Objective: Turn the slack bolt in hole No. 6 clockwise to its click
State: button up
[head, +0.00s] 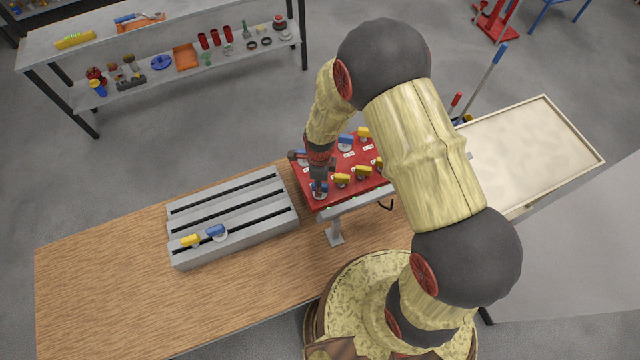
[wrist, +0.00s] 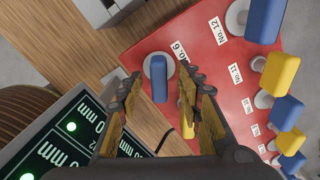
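The bolt at the label No. 6 (wrist: 179,51) has a blue, bar-shaped head (wrist: 158,80) on a pale round washer, set in a red plate (wrist: 215,88). The red plate also shows in the head view (head: 312,184), tilted on a stand. My gripper (wrist: 158,88) is open, with one finger on each side of the blue head in the picture. I cannot tell whether either finger touches it. In the head view my gripper (head: 318,178) is over the plate's near left corner and partly covers that bolt.
More blue and yellow bolts (wrist: 280,74) stand along the plate, labelled No. 12, No. 11 and others. A yellow head (wrist: 187,124) sits close behind the right finger. A grey slotted rack (head: 232,215) holds two bolts.

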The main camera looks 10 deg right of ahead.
notch_tip(320, 180, up, 8)
jog(key=p, duration=0.4)
jog(key=shift+r, duration=0.2)
jog(key=shift+f, duration=0.1)
